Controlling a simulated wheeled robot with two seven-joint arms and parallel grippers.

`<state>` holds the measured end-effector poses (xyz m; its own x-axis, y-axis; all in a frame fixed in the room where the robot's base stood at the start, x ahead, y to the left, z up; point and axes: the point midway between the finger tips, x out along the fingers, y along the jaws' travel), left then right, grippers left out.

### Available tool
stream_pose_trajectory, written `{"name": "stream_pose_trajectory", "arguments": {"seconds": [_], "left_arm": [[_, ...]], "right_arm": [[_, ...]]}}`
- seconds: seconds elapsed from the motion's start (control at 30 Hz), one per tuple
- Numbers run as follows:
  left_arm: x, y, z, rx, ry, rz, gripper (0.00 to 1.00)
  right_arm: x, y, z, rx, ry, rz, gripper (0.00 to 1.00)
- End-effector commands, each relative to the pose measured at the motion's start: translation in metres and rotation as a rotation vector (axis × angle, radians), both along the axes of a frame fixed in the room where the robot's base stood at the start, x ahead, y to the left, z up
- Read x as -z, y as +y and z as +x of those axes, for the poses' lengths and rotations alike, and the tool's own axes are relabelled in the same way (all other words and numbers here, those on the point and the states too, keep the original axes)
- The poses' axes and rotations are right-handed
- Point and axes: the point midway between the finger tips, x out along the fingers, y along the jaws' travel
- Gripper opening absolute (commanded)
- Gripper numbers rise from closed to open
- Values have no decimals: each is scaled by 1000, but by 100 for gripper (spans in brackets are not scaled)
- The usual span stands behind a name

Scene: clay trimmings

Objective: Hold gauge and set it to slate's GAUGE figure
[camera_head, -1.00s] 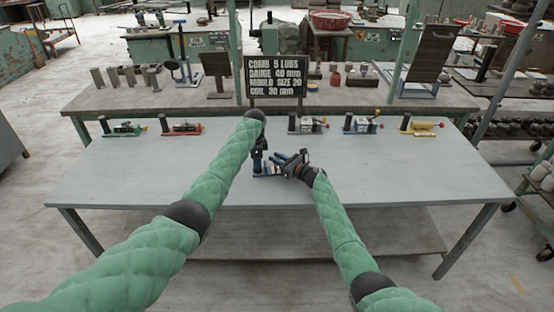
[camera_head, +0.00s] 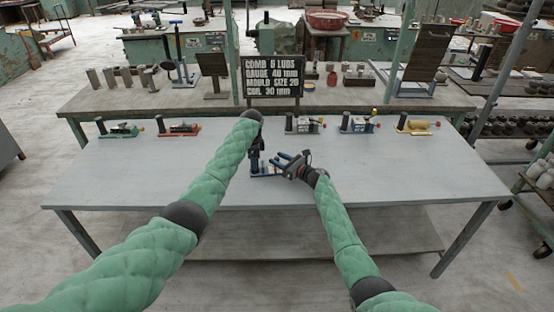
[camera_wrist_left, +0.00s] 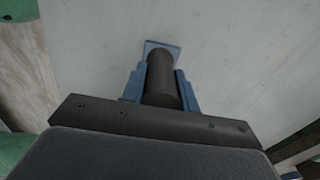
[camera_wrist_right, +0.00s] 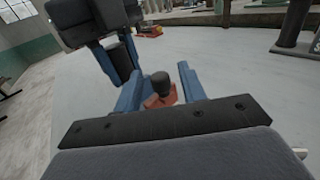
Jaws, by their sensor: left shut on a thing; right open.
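The slate (camera_head: 272,97) at the table's back edge reads COMB 5 LUGS, GAUGE 40 mm, MOULD SIZE 20, COIL 30 mm. The gauge has a blue base (camera_head: 262,174) on the grey table and an upright black post (camera_wrist_left: 161,80). My left gripper (camera_head: 256,153) is shut on the post, which also hides part of the base. My right gripper (camera_head: 283,162) is open just right of the left one. In the right wrist view a dark round knob (camera_wrist_right: 161,83) on an orange-red part shows between its spread blue fingers. The gauge's setting is too small to read.
The table (camera_head: 420,180) is clear to both sides of my grippers.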

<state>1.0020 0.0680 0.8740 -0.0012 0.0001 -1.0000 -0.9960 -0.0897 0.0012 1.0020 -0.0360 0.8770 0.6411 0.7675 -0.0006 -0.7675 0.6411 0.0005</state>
Motion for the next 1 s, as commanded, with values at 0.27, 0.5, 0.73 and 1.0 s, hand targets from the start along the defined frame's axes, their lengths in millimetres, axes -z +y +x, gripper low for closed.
{"name": "stream_pose_trajectory", "arguments": {"seconds": [0.27, 0.5, 0.73, 1.0], "left_arm": [[0, 0, 0, 0, 0, -1, 0], [0, 0, 0, 0, 0, 0, 0], [0, 0, 0, 0, 0, 0, 0], [0, 0, 0, 0, -1, 0, 0]], "right_arm": [[2, -41, -34, 1, 1, -2, 41], [2, -70, -58, 1, 1, -2, 41], [1, -81, -67, 1, 1, 0, 41], [1, -81, -68, 1, 1, 0, 41]]}}
